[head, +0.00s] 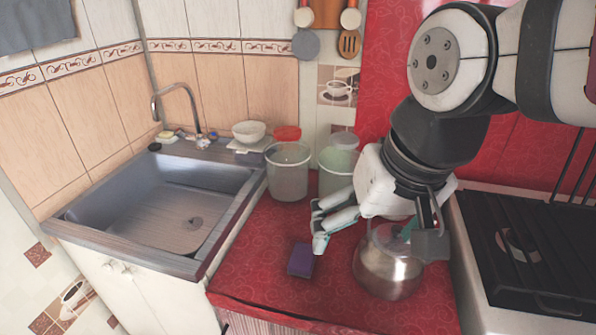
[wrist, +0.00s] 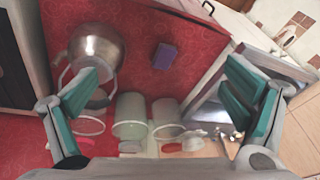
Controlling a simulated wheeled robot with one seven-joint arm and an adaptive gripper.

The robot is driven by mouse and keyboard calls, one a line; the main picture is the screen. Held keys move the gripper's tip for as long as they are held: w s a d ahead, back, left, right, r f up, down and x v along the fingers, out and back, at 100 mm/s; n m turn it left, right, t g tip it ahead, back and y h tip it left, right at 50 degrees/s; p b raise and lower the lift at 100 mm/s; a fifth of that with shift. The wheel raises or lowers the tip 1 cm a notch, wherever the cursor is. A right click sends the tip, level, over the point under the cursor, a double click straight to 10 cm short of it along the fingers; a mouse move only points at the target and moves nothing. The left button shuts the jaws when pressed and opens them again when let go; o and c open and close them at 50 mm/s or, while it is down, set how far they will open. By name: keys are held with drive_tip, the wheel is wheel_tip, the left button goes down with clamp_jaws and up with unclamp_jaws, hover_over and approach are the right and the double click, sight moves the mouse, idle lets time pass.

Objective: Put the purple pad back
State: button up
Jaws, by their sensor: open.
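The purple pad (head: 300,260) lies on the red patterned counter (head: 262,240), between the sink and the kettle, near the counter's front half. It also shows in the wrist view (wrist: 164,56), beyond my fingertips and between them. My gripper (head: 335,227) is open and empty, above the counter and a little behind and to the right of the pad. It also shows in the wrist view (wrist: 166,92) with its teal-padded fingers wide apart. The pad is clear of both fingers.
A metal kettle (head: 385,272) stands close right of the pad, partly under my gripper. Two pale lidded containers (head: 288,178) (head: 336,165) stand behind. The sink (head: 160,215) is at left, with a white bowl (head: 249,130) behind it. A stove (head: 515,245) is at right.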

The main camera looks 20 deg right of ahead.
drive_tip(key=s+n, duration=0.2)
drive_tip(key=s, duration=0.1)
drive_tip(key=shift+s+d+n, duration=0.1)
drive_tip(key=shift+d+n, duration=0.1)
drive_tip(key=shift+n, duration=0.2)
